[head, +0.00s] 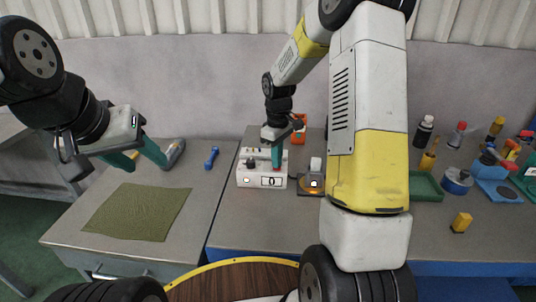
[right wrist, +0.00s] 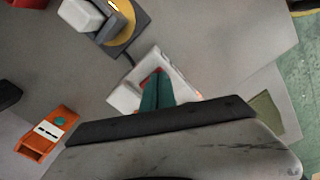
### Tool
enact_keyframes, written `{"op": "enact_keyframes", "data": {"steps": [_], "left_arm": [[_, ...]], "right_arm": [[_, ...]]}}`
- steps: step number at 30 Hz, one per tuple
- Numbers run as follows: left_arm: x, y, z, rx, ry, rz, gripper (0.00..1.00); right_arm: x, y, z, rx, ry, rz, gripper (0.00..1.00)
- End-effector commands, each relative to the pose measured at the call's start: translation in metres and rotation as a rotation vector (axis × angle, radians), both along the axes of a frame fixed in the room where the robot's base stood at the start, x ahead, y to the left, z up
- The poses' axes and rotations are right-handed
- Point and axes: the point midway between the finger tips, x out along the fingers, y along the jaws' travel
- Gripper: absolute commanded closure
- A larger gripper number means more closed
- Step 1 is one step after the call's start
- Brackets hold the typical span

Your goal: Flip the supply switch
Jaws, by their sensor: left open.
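A white supply box (head: 250,180) with a "0" display, a dark knob and a small lit lamp stands near the back of the middle table. My right gripper (head: 277,166) points down at the right part of its top, beside a small red part. In the right wrist view, the white box (right wrist: 176,66) lies under the teal fingers (right wrist: 157,88), which are together; a red part shows beside their tips. I cannot tell whether they touch it, and the switch lever is not clearly visible. My left gripper (head: 148,160) is open and empty above the left table.
A black and yellow device with a white top (head: 315,168) stands right of the box, joined by a cable. An orange box (head: 299,133) is behind. A green cloth (head: 138,212) and blue tool (head: 211,158) lie left. Bottles, a green tray (head: 425,187) and other items fill the right.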

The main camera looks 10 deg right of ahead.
Motion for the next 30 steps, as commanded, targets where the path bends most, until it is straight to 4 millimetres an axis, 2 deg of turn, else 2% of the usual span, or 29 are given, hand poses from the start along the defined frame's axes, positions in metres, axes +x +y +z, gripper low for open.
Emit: {"op": "enact_keyframes", "data": {"steps": [7,30], "left_arm": [[0.000,0.000,0.000,0.000,0.000,0.000,0.52],[0.000,0.000,0.000,0.000,0.000,0.000,0.52]], "right_arm": [[0.000,0.000,0.005,0.000,-0.001,0.000,1.00],[0.001,0.000,0.065,-0.001,-0.002,0.000,1.00]]}}
